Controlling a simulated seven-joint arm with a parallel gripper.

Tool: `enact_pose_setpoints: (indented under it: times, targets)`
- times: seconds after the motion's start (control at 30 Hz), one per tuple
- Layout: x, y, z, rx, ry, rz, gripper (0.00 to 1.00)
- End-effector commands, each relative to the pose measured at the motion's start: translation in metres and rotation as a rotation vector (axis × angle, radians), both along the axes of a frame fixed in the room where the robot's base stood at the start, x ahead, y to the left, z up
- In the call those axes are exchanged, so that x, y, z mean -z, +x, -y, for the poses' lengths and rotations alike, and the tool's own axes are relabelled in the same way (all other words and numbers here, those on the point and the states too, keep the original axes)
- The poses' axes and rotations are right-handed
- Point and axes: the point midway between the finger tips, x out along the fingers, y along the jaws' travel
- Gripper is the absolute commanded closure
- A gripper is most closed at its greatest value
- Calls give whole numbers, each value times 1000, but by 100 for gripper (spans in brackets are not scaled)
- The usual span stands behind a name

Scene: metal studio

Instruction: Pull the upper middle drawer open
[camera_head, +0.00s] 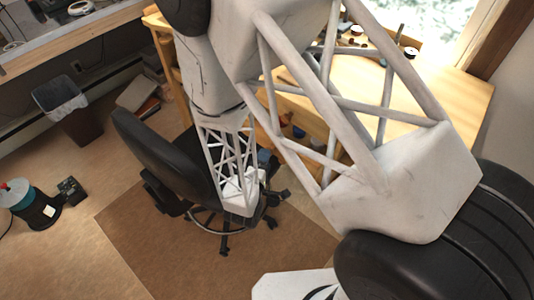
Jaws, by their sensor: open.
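No drawer front can be made out. A light wooden desk (455,92) stands at the upper right, and my arm's white truss links cover much of its front. The upper middle drawer is not visible in this view. My arm runs from the lower right up past the top edge and back down to the left. Its far white end section hangs in front of a black office chair. No fingertips can be made out, and whether the arm touches the chair cannot be told.
The black office chair (148,150) stands on a brown floor mat (150,255). A dark waste bin (78,125) with a liner is at the left. A round container (30,207) and a small dark box (72,190) are on the floor at far left. Floor between them is clear.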

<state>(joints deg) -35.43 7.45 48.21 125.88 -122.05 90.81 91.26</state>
Motion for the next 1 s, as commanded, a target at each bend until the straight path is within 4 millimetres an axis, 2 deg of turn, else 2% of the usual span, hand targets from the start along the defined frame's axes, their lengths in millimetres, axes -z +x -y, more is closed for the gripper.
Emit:
enact_pose_setpoints:
  times: [0.4, 0.83, 0.87, 1.0]
  targets:
    - [0, 25, 11, 1, 1, 0, 40]
    - [0, 29, 12, -1, 1, 0, 40]
    - [0, 29, 12, -1, 1, 0, 41]
    - [0, 29, 12, -1, 1, 0, 63]
